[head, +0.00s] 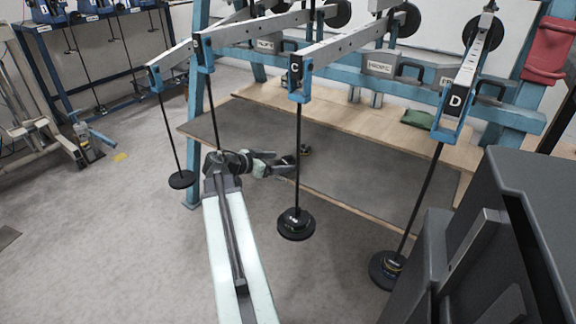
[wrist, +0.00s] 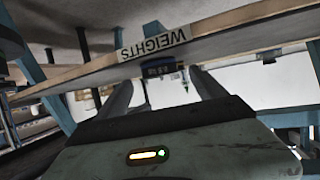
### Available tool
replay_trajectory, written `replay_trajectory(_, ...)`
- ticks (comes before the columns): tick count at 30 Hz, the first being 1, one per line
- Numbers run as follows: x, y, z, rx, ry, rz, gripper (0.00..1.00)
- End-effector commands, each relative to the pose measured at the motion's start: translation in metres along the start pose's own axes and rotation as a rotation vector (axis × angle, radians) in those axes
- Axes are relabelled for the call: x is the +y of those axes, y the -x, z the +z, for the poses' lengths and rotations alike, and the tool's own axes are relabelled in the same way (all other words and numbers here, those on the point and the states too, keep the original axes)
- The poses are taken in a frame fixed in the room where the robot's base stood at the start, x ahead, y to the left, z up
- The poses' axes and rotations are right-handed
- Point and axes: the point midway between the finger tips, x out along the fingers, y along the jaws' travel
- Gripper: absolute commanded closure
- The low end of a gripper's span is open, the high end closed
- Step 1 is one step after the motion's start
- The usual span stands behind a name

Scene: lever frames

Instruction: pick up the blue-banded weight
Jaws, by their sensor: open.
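My gripper (head: 276,162) reaches from the end of my arm over the front of the wooden bench. In the wrist view its two dark fingers (wrist: 160,88) stand apart, with nothing clearly held between them. A small dark weight (head: 304,149) sits on the bench just past the fingertips in the head view; no band can be made out on it there. In the wrist view a dark blue-marked object (wrist: 158,70) shows beyond the fingers, close to the WEIGHTS label. It may be the blue-banded weight, partly hidden and too small to be sure.
The bench (head: 345,135) has a wooden top with a grey mat. Black weights hang on rods from levers, one (head: 296,223) just right of my arm and another (head: 387,268) at lower right. A green bag (head: 418,118) lies on the bench.

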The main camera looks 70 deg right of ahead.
Motion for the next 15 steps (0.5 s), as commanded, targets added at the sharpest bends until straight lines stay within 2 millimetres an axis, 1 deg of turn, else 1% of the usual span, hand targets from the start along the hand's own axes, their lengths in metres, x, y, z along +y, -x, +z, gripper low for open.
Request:
replay_trajectory(1, 0.001, -0.012, 0.005, 0.000, -0.002, 0.003, 0.20)
replay_trajectory(3, 0.001, -0.025, 0.005, -0.001, -0.002, 0.002, 0.20)
replay_trajectory(5, 0.001, -0.033, 0.004, -0.001, 0.000, 0.002, 0.20)
replay_trajectory(7, 0.001, -0.037, 0.003, 0.000, 0.001, 0.000, 0.20)
replay_trajectory(12, 0.001, -0.036, 0.002, 0.000, 0.001, -0.001, 0.20)
replay_trajectory(14, 0.001, -0.035, 0.002, 0.000, 0.001, -0.001, 0.36)
replay_trajectory(15, 0.001, -0.035, 0.002, 0.000, 0.001, -0.001, 0.47)
